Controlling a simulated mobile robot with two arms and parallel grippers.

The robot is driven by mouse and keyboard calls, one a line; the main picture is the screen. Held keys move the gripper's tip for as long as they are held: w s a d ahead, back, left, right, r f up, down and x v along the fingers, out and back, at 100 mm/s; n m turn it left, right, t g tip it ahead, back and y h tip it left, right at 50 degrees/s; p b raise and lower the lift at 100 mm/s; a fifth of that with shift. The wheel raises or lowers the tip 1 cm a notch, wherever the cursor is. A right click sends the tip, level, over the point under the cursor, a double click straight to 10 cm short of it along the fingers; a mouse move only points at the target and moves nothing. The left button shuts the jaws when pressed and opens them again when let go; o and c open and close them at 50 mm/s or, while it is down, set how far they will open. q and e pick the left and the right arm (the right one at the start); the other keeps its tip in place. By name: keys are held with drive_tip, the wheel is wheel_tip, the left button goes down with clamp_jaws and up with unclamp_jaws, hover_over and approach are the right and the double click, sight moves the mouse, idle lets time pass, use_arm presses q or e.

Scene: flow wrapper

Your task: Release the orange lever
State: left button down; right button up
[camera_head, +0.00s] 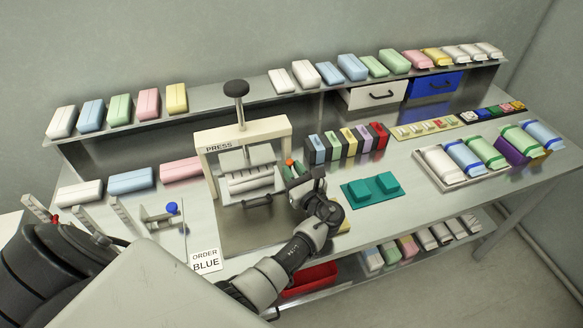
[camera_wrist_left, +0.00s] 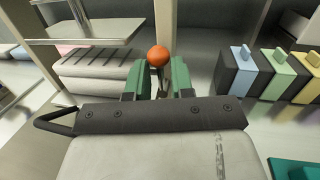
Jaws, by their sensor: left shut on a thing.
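The orange lever's round knob (camera_head: 289,162) shows at the right side of the cream press (camera_head: 286,129). In the left wrist view the orange knob (camera_wrist_left: 158,56) stands up between the green fingers of my left gripper (camera_wrist_left: 161,86). My left gripper (camera_head: 293,171) is shut on the lever just below the knob, in front of the press's right post. The lever's stem is mostly hidden by the fingers. My right gripper is not in view.
The press has a black top knob (camera_head: 236,88) and a front handle (camera_head: 257,200). Several coloured blocks (camera_head: 347,145) stand right of it. A teal fixture (camera_head: 371,190) lies further right. An order card (camera_head: 206,260) reading BLUE lies at the front.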

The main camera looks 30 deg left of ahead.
use_arm(q)
drive_tip(key=shift+w+r+m, duration=0.1)
drive_tip(key=shift+r+m, duration=0.05)
drive_tip(key=shift+m, duration=0.25)
drive_tip(key=c, duration=1)
unclamp_jaws()
drive_tip(key=b+v, duration=0.2)
drive_tip(key=v, duration=0.9)
